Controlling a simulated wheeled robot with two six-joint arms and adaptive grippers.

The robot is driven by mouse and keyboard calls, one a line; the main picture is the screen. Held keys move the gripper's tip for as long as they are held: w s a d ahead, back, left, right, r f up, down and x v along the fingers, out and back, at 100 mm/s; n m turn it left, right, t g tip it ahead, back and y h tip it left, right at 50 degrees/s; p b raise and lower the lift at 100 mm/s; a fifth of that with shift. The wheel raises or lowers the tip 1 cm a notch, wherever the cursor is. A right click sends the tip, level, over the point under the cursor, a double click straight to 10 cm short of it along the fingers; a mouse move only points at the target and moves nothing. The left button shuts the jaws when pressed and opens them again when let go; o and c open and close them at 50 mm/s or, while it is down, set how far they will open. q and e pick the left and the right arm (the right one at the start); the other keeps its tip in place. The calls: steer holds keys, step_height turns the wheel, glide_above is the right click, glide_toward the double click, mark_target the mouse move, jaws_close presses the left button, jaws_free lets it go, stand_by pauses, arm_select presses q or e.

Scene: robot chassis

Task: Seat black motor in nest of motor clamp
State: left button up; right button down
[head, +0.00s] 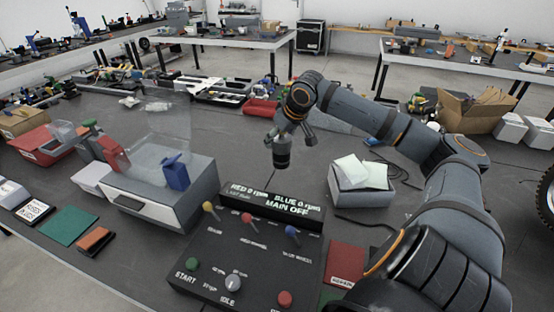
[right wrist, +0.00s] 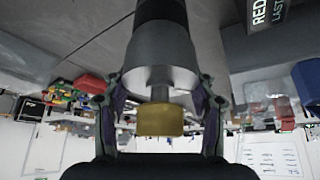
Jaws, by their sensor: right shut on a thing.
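My right gripper (head: 287,131) is shut on the black motor (head: 282,154), which hangs upright below it above the table, behind the control box. In the right wrist view the motor (right wrist: 162,52) has a black body, a silver end and a yellow piece on its shaft; a finger touches each side of the silver end. A grey test bench (head: 188,208) with a clear cover stands at the left, with a blue block (head: 176,174) and a red block (head: 113,153) on it. I cannot tell which part is the motor clamp's nest. My left gripper is not in view.
The black control box (head: 255,262) with coloured levers and a display stands in front. A grey bin (head: 361,192) with pale pads is to the right of the motor. Tools and trays line the table's back. The dark table (head: 225,115) is clear between bench and motor.

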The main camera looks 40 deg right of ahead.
steer(key=shift+w+d+r+p, duration=0.15)
steer(key=shift+w+r+p, duration=0.05)
steer(key=shift+p, duration=0.15)
steer(key=shift+w+d+p, duration=0.25)
steer(key=shift+w+p, duration=0.05)
steer(key=shift+p, duration=0.05)
steer(key=w+d+f+p, duration=0.1)
steer(key=w+d+f, duration=0.1)
steer(key=w+f, duration=0.1)
steer(key=w+d+f+p, duration=0.1)
steer(key=w+d+f, duration=0.2)
steer(key=f, duration=0.2)
steer(key=w+d+f+p, duration=0.1)
steer(key=w+d+f, duration=0.2)
steer(key=f, duration=0.2)
steer(key=shift+w+d+f, duration=0.1)
steer(key=shift+w+d, duration=0.15)
steer(key=shift+w, duration=0.05)
steer(key=shift+c, duration=2.1)
jaws_free()
steer(key=shift+s+a+f, duration=0.1)
steer(key=shift+s+f, duration=0.05)
